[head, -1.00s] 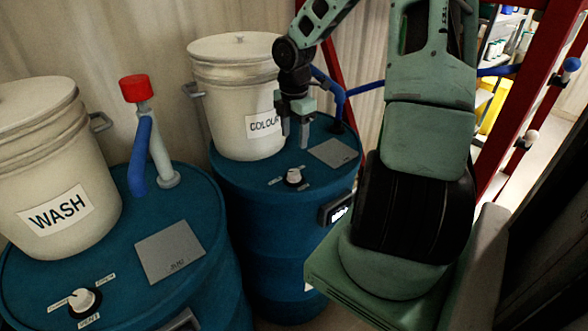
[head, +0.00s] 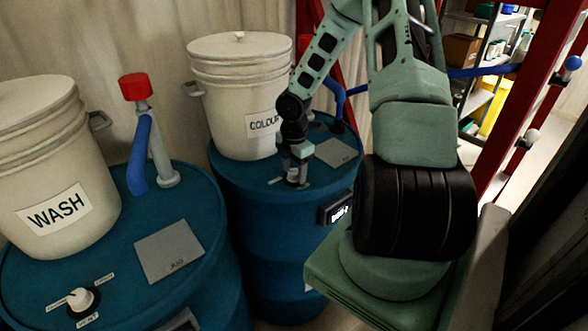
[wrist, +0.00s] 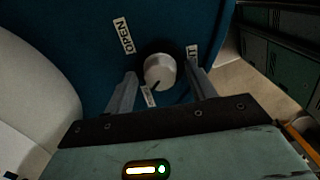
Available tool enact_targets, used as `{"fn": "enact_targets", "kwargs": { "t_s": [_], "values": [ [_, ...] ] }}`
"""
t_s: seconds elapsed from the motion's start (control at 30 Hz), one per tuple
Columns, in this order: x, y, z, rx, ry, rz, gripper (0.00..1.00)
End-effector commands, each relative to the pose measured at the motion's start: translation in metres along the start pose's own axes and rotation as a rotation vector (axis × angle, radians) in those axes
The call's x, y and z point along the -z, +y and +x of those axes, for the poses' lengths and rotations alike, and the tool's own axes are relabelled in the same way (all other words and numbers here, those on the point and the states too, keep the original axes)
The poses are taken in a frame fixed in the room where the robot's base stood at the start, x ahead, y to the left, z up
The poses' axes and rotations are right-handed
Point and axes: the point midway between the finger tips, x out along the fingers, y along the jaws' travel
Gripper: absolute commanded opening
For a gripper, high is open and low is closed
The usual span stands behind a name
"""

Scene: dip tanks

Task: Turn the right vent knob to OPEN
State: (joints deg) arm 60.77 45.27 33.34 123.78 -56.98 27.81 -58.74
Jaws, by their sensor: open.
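The right vent knob (head: 292,175) is a small pale dial on the lid of the right blue drum. My gripper (head: 295,170) is down over it, fingers pointing at the lid. In the wrist view the knob (wrist: 160,68) sits between the tips of my open fingers, with some gap visible. The OPEN label (wrist: 123,35) is up and left of the knob, and a partly hidden label (wrist: 192,50) is to its right. A small label (wrist: 149,97) lies below it. A dark mark shows on the knob's lower edge; its exact direction is hard to tell.
The COLOUR bucket (head: 233,80) stands behind the knob on the right drum (head: 240,205), beside a grey plate (head: 337,152) and blue pipe. The left drum (head: 205,210) carries the WASH bucket (head: 58,160), a red-capped pipe (head: 136,87) and another vent knob (head: 82,298).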

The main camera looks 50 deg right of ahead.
Motion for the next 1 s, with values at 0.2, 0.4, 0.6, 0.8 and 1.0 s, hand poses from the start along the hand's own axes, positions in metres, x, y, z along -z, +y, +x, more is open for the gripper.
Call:
{"fn": "enact_targets", "kwargs": {
  "t_s": [0.2, 0.4, 0.6, 0.8, 1.0],
  "values": [
    [-0.0001, 0.0001, -0.0003, 0.000, 0.000, 0.000, 0.11],
    [-0.0001, 0.0002, -0.0005, -0.001, 0.000, 0.004, 0.11],
    [0.0001, 0.0006, -0.0007, -0.002, -0.001, 0.050, 0.11],
    [0.0004, 0.0008, -0.0008, -0.002, -0.001, 0.167, 0.11],
    [0.0006, 0.0011, -0.0009, -0.002, -0.001, 0.344, 0.11]
  ]
}}
